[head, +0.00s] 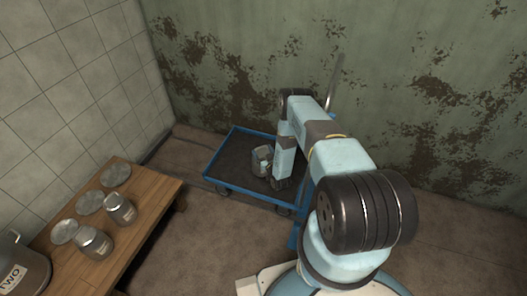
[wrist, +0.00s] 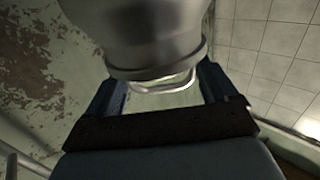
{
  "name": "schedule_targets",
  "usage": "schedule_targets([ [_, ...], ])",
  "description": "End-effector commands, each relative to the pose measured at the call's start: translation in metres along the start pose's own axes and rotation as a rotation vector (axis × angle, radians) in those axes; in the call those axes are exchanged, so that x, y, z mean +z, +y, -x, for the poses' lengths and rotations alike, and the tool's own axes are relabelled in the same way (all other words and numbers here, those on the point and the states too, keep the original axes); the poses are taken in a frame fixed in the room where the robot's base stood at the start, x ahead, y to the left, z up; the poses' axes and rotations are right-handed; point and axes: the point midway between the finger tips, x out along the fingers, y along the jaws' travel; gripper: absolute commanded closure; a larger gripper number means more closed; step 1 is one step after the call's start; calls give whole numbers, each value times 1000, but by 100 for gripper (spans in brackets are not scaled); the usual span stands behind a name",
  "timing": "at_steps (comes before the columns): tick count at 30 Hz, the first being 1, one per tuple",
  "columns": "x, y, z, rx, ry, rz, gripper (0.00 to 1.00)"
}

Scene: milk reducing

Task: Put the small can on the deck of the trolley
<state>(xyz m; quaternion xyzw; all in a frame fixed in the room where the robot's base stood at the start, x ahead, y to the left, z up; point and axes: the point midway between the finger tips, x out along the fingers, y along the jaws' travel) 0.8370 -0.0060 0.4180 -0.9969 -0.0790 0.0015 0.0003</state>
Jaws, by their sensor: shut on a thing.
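The small can (head: 261,158) is grey metal and shows over the dark deck of the trolley in the head view. My gripper (head: 268,168) is shut on it, partly hidden by my own arm. In the wrist view the can (wrist: 150,35) fills the top middle between the two fingers of my gripper (wrist: 155,88), with a wire handle near its rim. The trolley (head: 225,150) has a blue frame and a dark deck. I cannot tell whether the can touches the deck or hangs just above it.
A wooden bench (head: 150,222) stands at the left. A peeling green wall (head: 230,60) rises behind the trolley. The trolley's left deck is clear.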

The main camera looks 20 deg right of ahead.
Motion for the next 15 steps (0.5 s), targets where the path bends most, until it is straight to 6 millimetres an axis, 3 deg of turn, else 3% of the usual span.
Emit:
schedule_targets([
  [6,14,0,-1,0,5,0,99],
  [15,15,1,-1,1,5,0,99],
])
